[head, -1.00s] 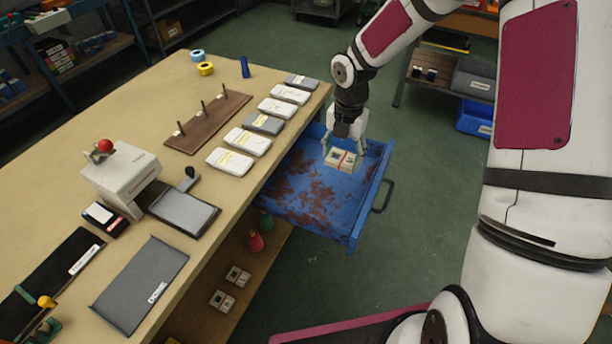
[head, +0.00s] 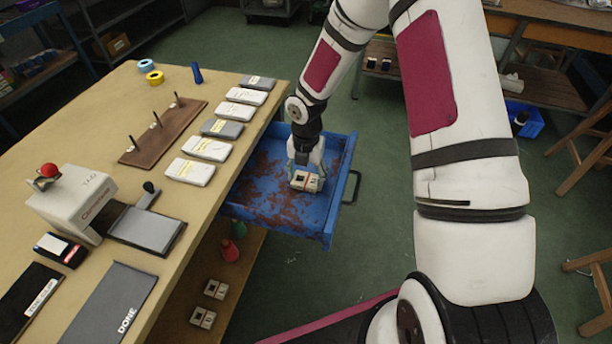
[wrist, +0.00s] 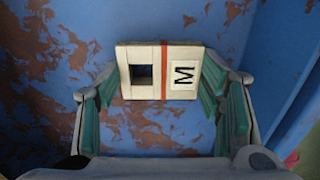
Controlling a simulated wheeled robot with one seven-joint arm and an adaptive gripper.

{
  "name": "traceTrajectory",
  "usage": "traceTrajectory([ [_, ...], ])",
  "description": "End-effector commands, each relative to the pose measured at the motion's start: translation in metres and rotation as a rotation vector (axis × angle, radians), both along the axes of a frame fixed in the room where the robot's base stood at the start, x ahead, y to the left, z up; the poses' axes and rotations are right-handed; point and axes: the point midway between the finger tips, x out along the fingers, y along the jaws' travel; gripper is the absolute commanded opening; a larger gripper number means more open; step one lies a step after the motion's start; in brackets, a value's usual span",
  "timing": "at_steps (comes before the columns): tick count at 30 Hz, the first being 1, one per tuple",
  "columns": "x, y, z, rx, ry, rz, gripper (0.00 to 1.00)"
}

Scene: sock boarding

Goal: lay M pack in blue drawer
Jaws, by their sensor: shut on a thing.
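The M pack (head: 307,182) is a small cream box with a red band, a dark square window and a black letter M, clear in the wrist view (wrist: 183,77). My gripper (head: 305,168) is shut on it; the teal finger pads (wrist: 162,95) stand at the pack's two ends in the wrist view. The pack is inside the outline of the open blue drawer (head: 262,200), towards its handle side. The drawer's floor is worn with rusty brown patches. I cannot tell whether the pack touches that floor.
The tan workbench (head: 100,130) lies left of the drawer, with several sock packets (head: 207,148), a peg board (head: 160,132) and a white press (head: 75,200). Two similar packs (head: 209,302) lie on the shelf below. The drawer's walls surround my gripper; the rest of its floor is empty.

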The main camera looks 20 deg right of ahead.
Motion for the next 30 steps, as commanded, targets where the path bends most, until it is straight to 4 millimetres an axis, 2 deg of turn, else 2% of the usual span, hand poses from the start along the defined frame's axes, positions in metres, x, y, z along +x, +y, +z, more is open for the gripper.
traceTrajectory([
  [5,0.0,0.0,-0.003,0.001,0.001,0.0,0.34],
  [6,0.0,0.0,-0.003,0.0,0.0,0.0,0.65],
  [8,0.0,0.0,-0.003,0.0,0.0,0.0,0.79],
  [9,0.0,0.0,-0.003,0.0,0.0,0.0,0.81],
  [17,0.0,0.0,-0.002,0.0,0.0,-0.001,0.81],
  [21,0.0,0.0,0.004,-0.001,-0.001,-0.001,0.81],
  [26,0.0,-0.001,0.028,0.0,-0.004,-0.002,0.81],
  [30,0.0,-0.001,0.058,0.0,-0.004,-0.003,0.81],
])
